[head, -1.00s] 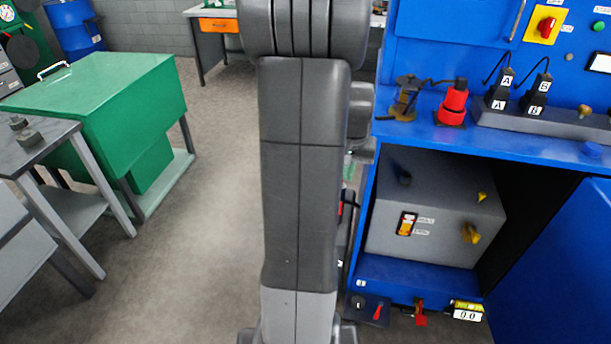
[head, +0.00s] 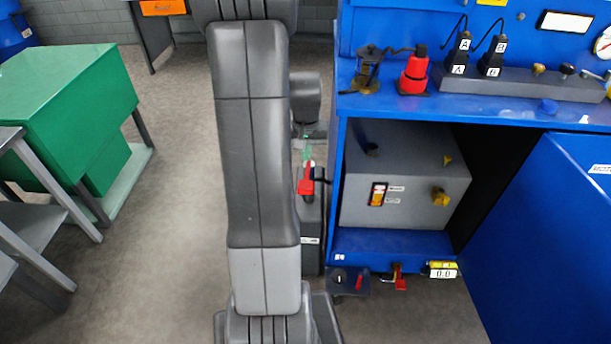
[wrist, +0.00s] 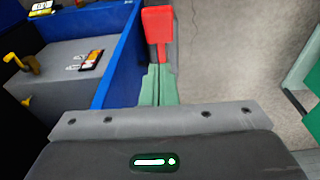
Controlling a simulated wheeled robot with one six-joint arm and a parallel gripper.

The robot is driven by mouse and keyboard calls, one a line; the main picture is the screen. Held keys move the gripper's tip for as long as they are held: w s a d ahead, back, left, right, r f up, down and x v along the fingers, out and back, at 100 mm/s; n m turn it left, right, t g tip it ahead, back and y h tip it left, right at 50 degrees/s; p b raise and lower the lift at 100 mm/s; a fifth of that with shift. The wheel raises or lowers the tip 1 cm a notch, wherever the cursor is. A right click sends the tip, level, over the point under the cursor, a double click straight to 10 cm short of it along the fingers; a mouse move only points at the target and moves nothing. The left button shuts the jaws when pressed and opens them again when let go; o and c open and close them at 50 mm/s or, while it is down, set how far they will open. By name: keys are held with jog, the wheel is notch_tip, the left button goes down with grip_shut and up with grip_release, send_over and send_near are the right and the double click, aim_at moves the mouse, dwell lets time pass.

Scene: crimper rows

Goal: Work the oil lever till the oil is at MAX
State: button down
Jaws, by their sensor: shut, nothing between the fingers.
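A red lever (head: 306,183) rises from a dark grey box beside the blue cabinet's left side; it also shows in the wrist view (wrist: 158,26). My gripper (head: 305,153) is shut and empty, its green fingers (wrist: 158,84) close to the red lever. I cannot tell whether they touch it. Inside the cabinet is a grey tank (head: 405,205) with a red and yellow level gauge (head: 378,194) beside two small labels, too small to read. The gauge also shows in the wrist view (wrist: 91,60). A yellow tap (head: 439,197) is on the tank.
The blue bench top (head: 470,112) holds a small amber jar (head: 367,75), a red bottle-like piece (head: 414,72) and black plugs. The blue door (head: 545,235) stands open at right. A green cabinet (head: 75,110) stands at left. Grey floor between is clear.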

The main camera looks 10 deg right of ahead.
aim_at(306, 184)
jog(key=f, duration=0.8)
jog(key=shift+s+a+f+p, duration=0.1)
jog(key=shift+s+f+p, duration=0.25)
jog(key=shift+f+p, duration=0.05)
jog(key=shift+f+b, duration=0.15)
jog(key=shift+b, duration=0.15)
